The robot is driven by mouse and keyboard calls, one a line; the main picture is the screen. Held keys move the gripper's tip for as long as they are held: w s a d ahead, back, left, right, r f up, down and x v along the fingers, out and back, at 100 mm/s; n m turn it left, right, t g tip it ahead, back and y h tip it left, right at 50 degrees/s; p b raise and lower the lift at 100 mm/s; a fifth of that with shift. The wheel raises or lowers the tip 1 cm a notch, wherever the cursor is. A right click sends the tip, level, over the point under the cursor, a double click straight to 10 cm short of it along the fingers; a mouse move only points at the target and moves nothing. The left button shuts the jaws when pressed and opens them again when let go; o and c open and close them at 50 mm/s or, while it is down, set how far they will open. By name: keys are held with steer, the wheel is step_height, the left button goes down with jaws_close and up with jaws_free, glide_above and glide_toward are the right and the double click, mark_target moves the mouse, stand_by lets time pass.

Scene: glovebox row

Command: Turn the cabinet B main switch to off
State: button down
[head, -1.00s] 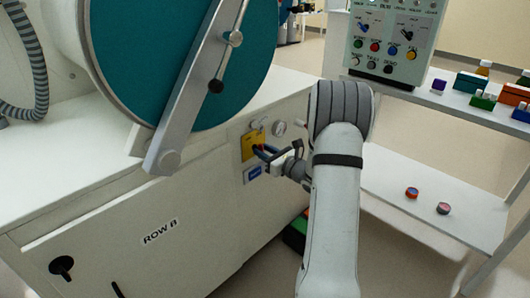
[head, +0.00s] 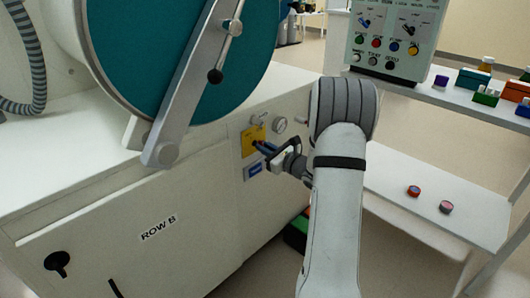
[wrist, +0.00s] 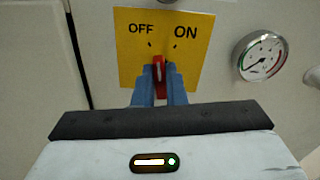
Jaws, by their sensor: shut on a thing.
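The main switch is a small red handle (wrist: 159,66) on a yellow plate (wrist: 185,62) marked OFF at left and ON at right. In the wrist view the handle stands nearly upright, its top below and between the two marks; I cannot tell which it points at. My gripper (wrist: 159,88) is shut on the handle, one blue finger on each side. In the head view the yellow plate (head: 249,144) is on the front of the ROW B cabinet (head: 190,215), and my gripper (head: 262,147) reaches it from the right. The handle is hidden there.
A round gauge (wrist: 261,56) is right of the plate. A control panel (head: 395,35) and a white shelf (head: 435,200) stand to the right.

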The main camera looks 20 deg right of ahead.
steer(key=shift+a+f+n+b, duration=0.1)
steer(key=shift+a+n+b, duration=0.1)
steer(key=shift+n+b, duration=2.1)
steer(key=c, duration=1.5)
jaws_free()
steer(key=shift+s+d, duration=0.1)
steer(key=p+v, duration=0.1)
steer(key=v, duration=0.6)
steer(key=shift+s, duration=0.35)
steer(key=shift+p, duration=0.3)
